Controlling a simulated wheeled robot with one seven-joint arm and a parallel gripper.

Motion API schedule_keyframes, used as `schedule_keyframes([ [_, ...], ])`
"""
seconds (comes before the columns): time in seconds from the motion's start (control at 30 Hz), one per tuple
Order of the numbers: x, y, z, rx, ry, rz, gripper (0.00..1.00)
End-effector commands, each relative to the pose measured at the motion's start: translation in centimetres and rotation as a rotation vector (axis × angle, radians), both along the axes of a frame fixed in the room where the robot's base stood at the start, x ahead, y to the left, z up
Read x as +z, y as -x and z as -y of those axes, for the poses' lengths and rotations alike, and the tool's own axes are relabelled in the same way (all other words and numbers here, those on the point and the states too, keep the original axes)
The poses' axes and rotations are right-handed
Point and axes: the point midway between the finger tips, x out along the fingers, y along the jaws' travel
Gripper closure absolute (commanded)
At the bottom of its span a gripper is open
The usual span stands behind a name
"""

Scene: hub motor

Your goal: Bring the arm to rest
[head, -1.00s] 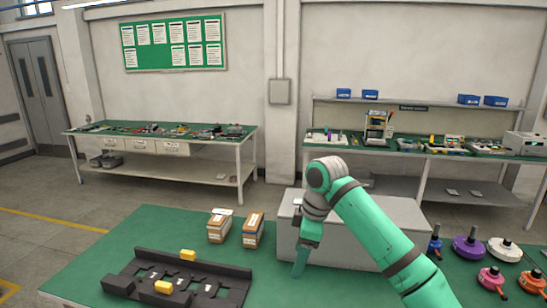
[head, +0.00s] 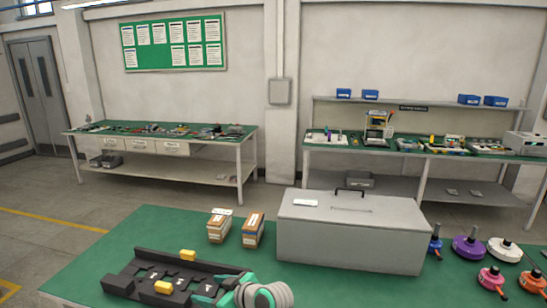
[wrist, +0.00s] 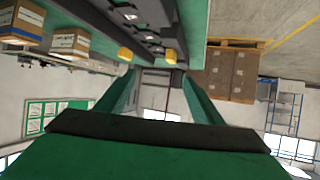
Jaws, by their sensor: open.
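My arm shows at the bottom of the head view, folded low, with a grey and green joint in front of the right end of the black fixture (head: 150,272). In the wrist view my gripper (wrist: 152,84) has its two green fingers apart with nothing between them. The fixture is a dark rail holder with two yellow blocks (head: 188,255) on it; it also shows at the top of the wrist view (wrist: 150,30). The fingertips are hidden in the head view.
A grey lidded box (head: 350,245) stands on the green table (head: 150,225). Two small cartons (head: 253,230) stand left of it. Several coloured hub motors (head: 468,245) stand at the right. Behind are workbenches (head: 160,133) and a wall.

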Motion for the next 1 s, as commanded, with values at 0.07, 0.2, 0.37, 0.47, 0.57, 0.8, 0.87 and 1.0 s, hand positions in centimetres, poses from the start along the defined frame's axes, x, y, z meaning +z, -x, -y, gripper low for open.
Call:
schedule_keyframes([
  [0.07, -1.2, 0.9, -1.1, -0.044, -0.069, -0.003, 0.39],
  [0.2, -2.8, 2.1, -2.2, -0.135, -0.173, -0.004, 0.39],
  [0.37, -4.9, 4.0, -2.6, -0.244, -0.279, -0.012, 0.39],
  [0.47, -6.3, 5.4, -2.4, -0.317, -0.333, -0.017, 0.39],
  [0.57, -7.8, 7.0, -2.0, -0.391, -0.380, -0.024, 0.39],
  [0.8, -11.6, 12.0, 0.0, -0.571, -0.456, -0.037, 0.39],
  [0.87, -12.5, 13.5, 0.7, -0.614, -0.466, -0.038, 0.39],
  [1.0, -14.5, 17.2, 2.5, -0.714, -0.477, -0.038, 0.39],
])
